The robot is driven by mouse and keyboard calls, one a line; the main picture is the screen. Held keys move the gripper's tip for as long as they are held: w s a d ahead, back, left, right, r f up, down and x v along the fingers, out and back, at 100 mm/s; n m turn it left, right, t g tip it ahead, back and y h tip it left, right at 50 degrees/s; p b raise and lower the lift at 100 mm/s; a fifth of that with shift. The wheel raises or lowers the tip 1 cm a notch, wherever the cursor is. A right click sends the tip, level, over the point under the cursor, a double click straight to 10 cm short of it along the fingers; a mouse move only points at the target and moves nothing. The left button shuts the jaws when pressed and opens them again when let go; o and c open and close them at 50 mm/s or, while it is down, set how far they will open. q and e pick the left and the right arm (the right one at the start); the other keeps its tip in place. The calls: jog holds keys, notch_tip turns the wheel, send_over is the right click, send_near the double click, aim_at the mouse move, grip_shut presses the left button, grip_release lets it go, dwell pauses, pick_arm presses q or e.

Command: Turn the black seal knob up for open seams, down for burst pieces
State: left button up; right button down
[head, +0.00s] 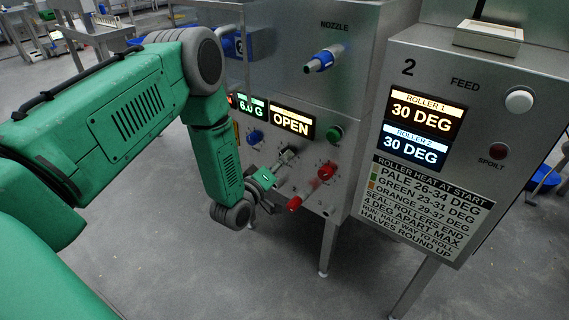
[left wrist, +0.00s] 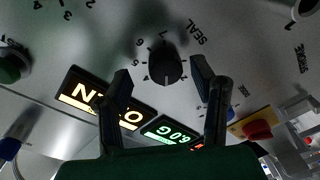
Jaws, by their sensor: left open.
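The black seal knob (left wrist: 167,66) shows in the left wrist view on a grey panel, beside the word SEAL and a ring of numbers. My left gripper (left wrist: 160,72) is open, with one finger on each side of the knob in that view; I cannot tell whether either finger touches it. In the head view my left gripper (head: 286,157) is close to the machine's front, and I cannot make out the knob there. A lit display (head: 292,122) reads OPEN; it also shows upside down in the left wrist view (left wrist: 104,100). My right gripper is out of view.
A small display (head: 252,107) reads 6.0 G. A green button (head: 335,133), a blue button (head: 255,137) and red controls (head: 327,170) sit close around my gripper. The roller panel (head: 428,112) on the right shows 30 DEG twice. The floor in front is clear.

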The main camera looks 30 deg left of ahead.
pick_arm(q)
jog(key=shift+w+a+f, duration=0.25)
jog(key=shift+w+a, duration=0.45)
jog(key=shift+d+r, duration=0.1)
jog(key=shift+d, duration=0.2)
jog(key=c, duration=1)
jog(key=shift+d, duration=0.15)
jog(key=shift+c, duration=0.7)
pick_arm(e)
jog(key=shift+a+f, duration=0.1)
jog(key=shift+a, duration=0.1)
